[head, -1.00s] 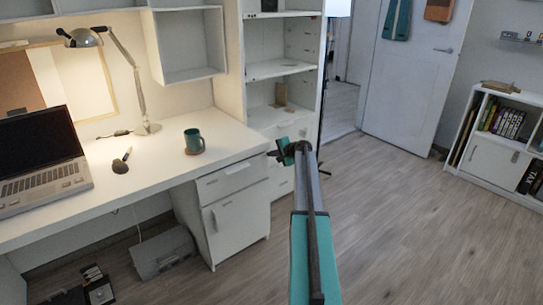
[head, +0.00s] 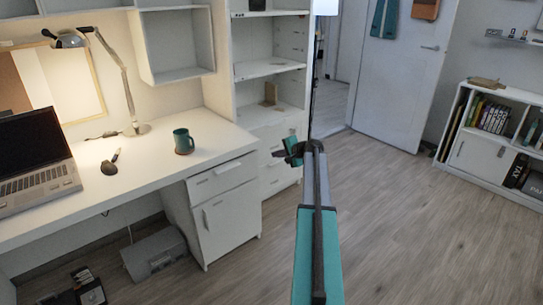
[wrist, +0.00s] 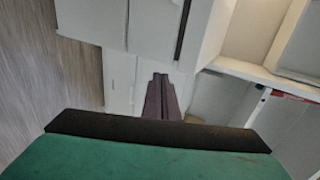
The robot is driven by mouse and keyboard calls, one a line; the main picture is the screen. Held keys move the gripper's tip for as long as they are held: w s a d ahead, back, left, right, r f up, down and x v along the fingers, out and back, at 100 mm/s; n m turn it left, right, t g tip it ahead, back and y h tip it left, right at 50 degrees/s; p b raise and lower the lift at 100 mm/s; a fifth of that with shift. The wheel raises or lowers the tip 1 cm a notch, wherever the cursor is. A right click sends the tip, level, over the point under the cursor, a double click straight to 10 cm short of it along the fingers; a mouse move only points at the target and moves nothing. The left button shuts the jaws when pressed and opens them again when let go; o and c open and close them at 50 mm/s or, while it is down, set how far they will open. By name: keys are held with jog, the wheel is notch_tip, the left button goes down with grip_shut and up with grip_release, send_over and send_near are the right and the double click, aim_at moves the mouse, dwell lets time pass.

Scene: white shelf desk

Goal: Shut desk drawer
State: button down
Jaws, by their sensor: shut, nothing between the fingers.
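The white desk drawer (head: 222,177) is the top front of the cabinet under the desk's right end, above a door with a handle. It looks nearly flush in the head view; I cannot tell whether a small gap remains. My gripper (head: 290,150) is in the air to the right of the drawer, apart from it in the picture. In the wrist view my gripper's dark fingers (wrist: 162,88) are together and empty, in front of white furniture panels. A dark narrow gap shows between white panels at the top there; I cannot tell which piece it belongs to.
The desk top (head: 150,165) holds a green mug (head: 183,141), a lamp (head: 128,90) and a laptop (head: 35,165). A white shelf unit (head: 270,90) stands behind my gripper. A grey box (head: 153,254) lies under the desk. The wooden floor (head: 420,230) to the right is clear.

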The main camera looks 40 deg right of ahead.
jog(key=shift+s+r, duration=0.35)
jog(key=shift+s, duration=0.3)
jog(key=shift+a, duration=0.1)
